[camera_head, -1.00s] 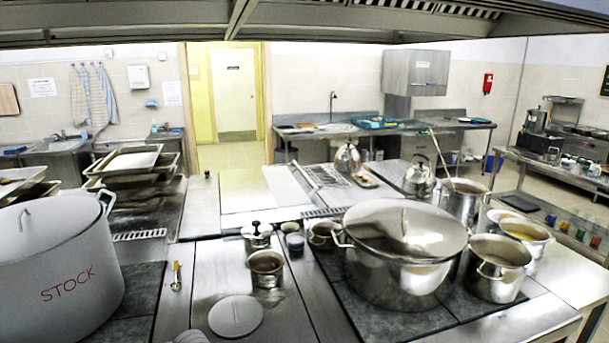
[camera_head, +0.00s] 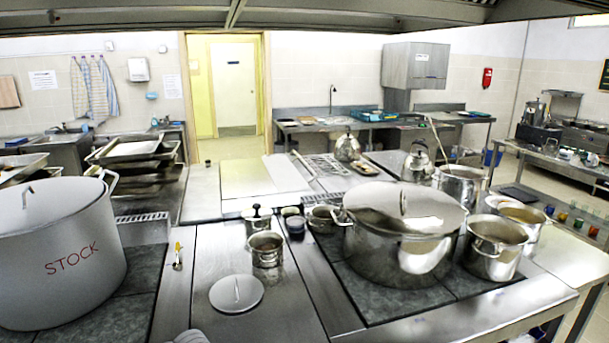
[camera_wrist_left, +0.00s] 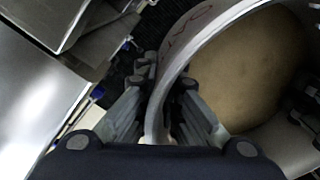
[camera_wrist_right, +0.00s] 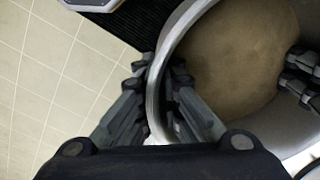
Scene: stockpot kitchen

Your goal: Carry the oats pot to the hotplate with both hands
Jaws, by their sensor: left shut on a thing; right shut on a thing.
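The oats pot (camera_wrist_left: 183,50) shows in the left wrist view as a pale, round-rimmed pot with reddish letters on its side and a brown filling. My left gripper (camera_wrist_left: 163,85) is shut on its rim, one finger inside and one outside. In the right wrist view, my right gripper (camera_wrist_right: 163,75) is shut on the rim of the same pot (camera_wrist_right: 190,25), across from the left one. The pot cannot be made out in the head view. Dark hotplate surfaces (camera_head: 375,300) lie under the cookware there; a large lidded steel pot (camera_head: 400,255) stands on the right one.
A big grey STOCK pot (camera_head: 60,255) stands on the left dark hob (camera_head: 140,270). Between the hobs is a steel counter (camera_head: 215,255) with a flat round lid (camera_head: 236,294), a small pot (camera_head: 266,250) and a yellow-handled utensil (camera_head: 178,256). Smaller steel pots (camera_head: 495,250) crowd the right side.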

